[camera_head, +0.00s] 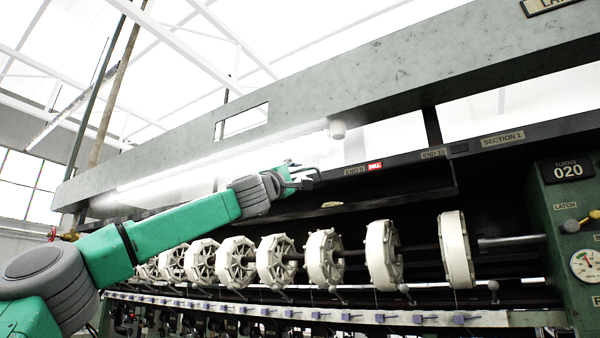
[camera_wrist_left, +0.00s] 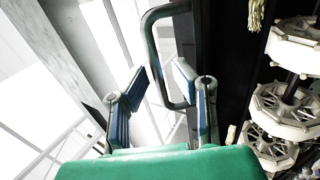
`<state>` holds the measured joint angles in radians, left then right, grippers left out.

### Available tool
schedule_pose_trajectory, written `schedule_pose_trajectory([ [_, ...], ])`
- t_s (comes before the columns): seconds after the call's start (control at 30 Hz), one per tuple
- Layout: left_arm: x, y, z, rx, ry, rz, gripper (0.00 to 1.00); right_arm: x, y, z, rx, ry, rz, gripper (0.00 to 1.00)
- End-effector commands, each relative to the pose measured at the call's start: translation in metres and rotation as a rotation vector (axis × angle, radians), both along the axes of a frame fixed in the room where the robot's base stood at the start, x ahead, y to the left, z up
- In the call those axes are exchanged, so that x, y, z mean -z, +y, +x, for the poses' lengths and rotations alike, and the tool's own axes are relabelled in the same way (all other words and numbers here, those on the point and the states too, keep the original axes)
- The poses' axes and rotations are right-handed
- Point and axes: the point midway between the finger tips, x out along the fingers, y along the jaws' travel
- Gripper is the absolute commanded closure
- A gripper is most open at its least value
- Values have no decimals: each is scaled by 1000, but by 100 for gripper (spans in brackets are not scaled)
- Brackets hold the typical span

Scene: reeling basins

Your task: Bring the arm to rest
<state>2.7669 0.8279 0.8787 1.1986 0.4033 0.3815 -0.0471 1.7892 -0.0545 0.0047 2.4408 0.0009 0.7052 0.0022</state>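My left arm (camera_head: 165,235) comes in from the left in the head view and reaches up across the front of the reeling machine. Its gripper (camera_head: 303,178) is near the dark rail below the long grey beam. In the left wrist view the two blue-padded fingers of my left gripper (camera_wrist_left: 162,78) stand apart, with nothing held between them. A dark bent tube (camera_wrist_left: 153,50) shows in the gap, partly behind the right-hand finger; I cannot tell how far off it is. My right gripper is in neither view.
A row of several white reels (camera_head: 324,258) runs along a shaft below and right of my gripper. The grey beam (camera_head: 400,80) crosses above. A green control box (camera_head: 566,240) stands at the right. A pale ledge (camera_head: 480,317) runs beneath the reels.

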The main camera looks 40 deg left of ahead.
Motion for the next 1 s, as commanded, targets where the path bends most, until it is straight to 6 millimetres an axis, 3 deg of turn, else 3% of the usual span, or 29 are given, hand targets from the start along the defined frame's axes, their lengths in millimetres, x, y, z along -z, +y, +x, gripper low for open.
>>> schedule_pose_trajectory([
  [0.5,-4,4,13,1,4,0,76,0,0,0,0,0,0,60],
  [0.53,-3,4,13,0,4,-1,80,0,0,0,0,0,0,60],
  [0.6,-3,4,13,0,4,-1,100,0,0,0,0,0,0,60],
  [1.0,3,3,10,0,2,0,100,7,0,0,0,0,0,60],
])
